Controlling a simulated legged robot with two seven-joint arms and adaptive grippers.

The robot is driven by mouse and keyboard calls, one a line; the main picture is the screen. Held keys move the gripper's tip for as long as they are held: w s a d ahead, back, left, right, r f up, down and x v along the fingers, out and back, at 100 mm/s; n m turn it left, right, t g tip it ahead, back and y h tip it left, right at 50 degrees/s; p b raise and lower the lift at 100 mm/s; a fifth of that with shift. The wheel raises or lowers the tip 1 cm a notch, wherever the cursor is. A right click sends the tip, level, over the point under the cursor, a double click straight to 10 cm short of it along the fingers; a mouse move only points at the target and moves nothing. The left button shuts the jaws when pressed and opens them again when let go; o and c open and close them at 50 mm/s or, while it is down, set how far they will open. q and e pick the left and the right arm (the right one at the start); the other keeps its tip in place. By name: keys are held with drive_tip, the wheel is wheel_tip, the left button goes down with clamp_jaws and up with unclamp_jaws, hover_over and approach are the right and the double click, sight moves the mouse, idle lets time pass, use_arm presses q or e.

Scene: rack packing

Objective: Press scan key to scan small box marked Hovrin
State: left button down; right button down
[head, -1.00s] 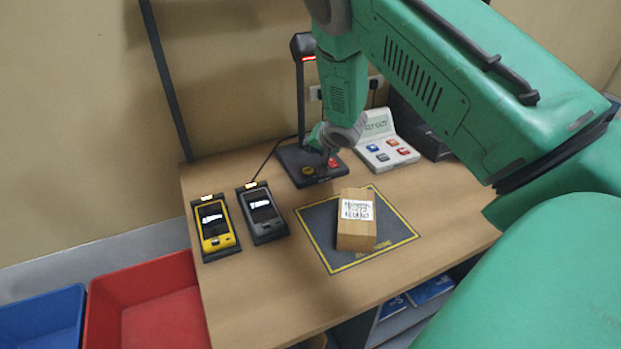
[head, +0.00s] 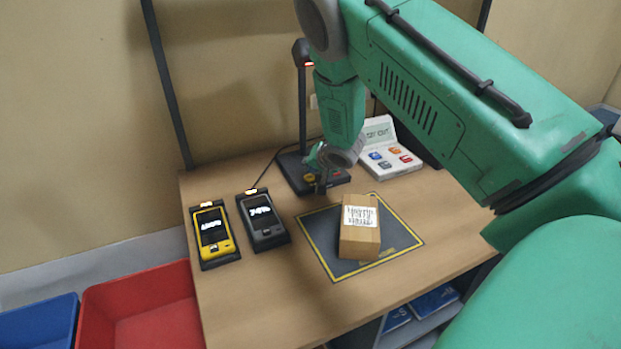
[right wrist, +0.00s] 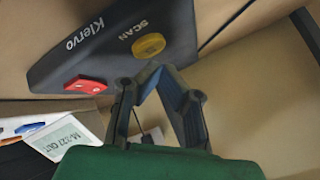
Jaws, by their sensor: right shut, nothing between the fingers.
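A small brown box (head: 361,241) with a white printed label on top rests on the dark mat with a yellow border (head: 343,267); the label is too blurred to read surely. Behind it stands the scanner, with a dark base (head: 296,176), a post and a red-lit head (head: 302,52). In the right wrist view the base reads "Klervo" and "SCAN", with a round yellow scan key (right wrist: 149,45) and a red key (right wrist: 86,85). My right gripper (head: 321,188) is shut and empty, its tips (right wrist: 150,72) close to the scan key; contact cannot be told. My left gripper is out of view.
A yellow handheld device (head: 213,233) and a grey one (head: 263,220) lie in cradles on the left of the table. A white keypad unit (head: 396,163) stands behind the right arm. Red (head: 137,296) and blue (head: 40,323) bins are at lower left.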

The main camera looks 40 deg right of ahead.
drive_tip(key=shift+a+r, duration=0.25)
drive_tip(key=shift+a, duration=0.3)
drive_tip(key=shift+d+f, duration=0.3)
drive_tip(key=shift+d, duration=0.3)
drive_tip(key=shift+a+f, duration=0.1)
drive_tip(key=shift+a, duration=0.65)
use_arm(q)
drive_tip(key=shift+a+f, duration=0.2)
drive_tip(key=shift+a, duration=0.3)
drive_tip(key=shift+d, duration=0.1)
use_arm(e)
drive_tip(key=shift+d, duration=0.1)
